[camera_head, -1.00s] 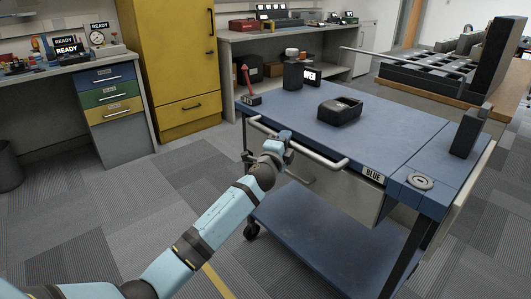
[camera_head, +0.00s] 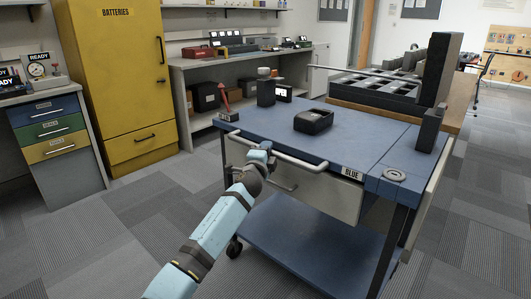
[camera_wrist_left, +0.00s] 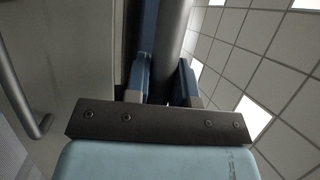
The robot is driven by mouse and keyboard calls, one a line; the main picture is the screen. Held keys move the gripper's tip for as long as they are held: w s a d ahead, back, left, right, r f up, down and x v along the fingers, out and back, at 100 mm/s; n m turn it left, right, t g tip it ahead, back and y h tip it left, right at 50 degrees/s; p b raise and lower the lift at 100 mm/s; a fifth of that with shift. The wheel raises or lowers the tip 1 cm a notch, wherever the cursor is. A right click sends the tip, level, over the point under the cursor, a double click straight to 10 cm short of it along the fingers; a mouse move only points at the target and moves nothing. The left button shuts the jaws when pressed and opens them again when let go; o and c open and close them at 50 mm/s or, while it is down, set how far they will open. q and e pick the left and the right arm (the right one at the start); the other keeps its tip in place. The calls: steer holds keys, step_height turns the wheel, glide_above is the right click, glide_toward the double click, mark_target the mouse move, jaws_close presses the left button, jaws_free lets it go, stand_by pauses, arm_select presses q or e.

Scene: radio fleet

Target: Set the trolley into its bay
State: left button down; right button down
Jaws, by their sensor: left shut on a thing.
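The blue trolley (camera_head: 365,139) stands in front of me, with a "BLUE" label on its near edge, a drawer and a lower shelf (camera_head: 300,240). My left gripper (camera_head: 262,152) is shut on the trolley's grey handle (camera_head: 310,166), near its left end. In the left wrist view the two blue fingers (camera_wrist_left: 163,88) sit on either side of the handle bar (camera_wrist_left: 172,40). A black charger-like tray (camera_head: 314,121), a dark radio-like block and a small red-armed item lie on the trolley top. I cannot make out a marked bay. My right gripper is out of view.
A yellow battery cabinet (camera_head: 110,70) and a drawer unit (camera_head: 55,135) stand at the left. A grey workbench (camera_head: 215,60) runs behind the trolley. A wooden table (camera_head: 455,112) with a black slotted rack is behind it at right. Carpet is open at front left and right.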

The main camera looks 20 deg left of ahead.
arm_select(q)
steer(key=c, duration=1)
jaws_free()
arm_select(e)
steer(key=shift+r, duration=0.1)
arm_select(q)
steer(key=shift+s+p, duration=0.3)
steer(key=shift+s, duration=0.2)
steer(key=s+p, duration=0.1)
steer(key=s, duration=0.3)
steer(key=s+f+p, duration=0.1)
steer(key=s, duration=0.3)
steer(key=s+f+p, duration=0.1)
steer(key=s, duration=0.3)
steer(key=shift+s+f+p, duration=0.25)
steer(key=shift+s+p, duration=0.05)
steer(key=shift+s, duration=0.05)
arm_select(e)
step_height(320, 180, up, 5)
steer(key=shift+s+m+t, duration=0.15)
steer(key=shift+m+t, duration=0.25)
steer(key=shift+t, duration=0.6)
